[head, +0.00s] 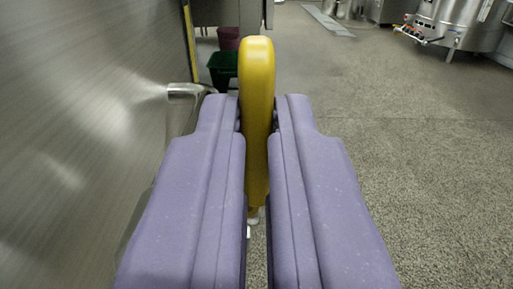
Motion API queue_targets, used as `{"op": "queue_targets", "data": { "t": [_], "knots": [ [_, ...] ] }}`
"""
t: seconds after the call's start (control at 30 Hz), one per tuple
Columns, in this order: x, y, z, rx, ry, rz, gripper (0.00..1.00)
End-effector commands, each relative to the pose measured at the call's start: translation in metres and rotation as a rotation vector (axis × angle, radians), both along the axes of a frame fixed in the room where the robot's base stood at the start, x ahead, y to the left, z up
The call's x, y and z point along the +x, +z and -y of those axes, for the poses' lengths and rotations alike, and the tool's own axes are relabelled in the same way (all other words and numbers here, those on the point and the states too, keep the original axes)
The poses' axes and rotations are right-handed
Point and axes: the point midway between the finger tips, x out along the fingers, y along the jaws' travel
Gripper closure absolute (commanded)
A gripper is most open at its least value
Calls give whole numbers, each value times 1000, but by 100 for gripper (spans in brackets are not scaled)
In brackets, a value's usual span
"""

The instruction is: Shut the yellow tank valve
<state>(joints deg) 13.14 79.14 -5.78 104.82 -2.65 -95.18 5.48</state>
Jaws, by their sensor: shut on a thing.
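The yellow tank valve's handle (257,75) stands upright in the middle of the head view, long and rounded at its top end. My gripper (257,125), with two purple fingers, is shut on the handle, one finger on each side. The top of the handle sticks out beyond the fingertips. Its lower part and the valve body are mostly hidden between and behind the fingers. A small white piece shows just below the handle.
A brushed metal tank wall (80,120) is close on the left, with a short metal pipe (188,90) at its edge. A green bin (222,68) stands behind. Speckled floor (410,150) lies open on the right, with steel vessels (460,22) far back.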

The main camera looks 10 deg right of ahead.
Motion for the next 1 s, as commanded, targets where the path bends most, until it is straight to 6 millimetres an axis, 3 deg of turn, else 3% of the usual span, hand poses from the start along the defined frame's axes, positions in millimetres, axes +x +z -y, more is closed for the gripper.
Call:
{"op": "queue_targets", "data": {
  "t": [0.17,0.2,0.3,0.67,1.0],
  "knots": [
    [-1,-2,0,1,-1,-5,100],
    [-1,-2,0,1,-1,-5,85],
    [-1,-2,0,1,-1,-5,64],
    [-7,0,-1,1,0,-5,64],
    [-64,0,-13,1,-1,-7,64]
  ]
}}
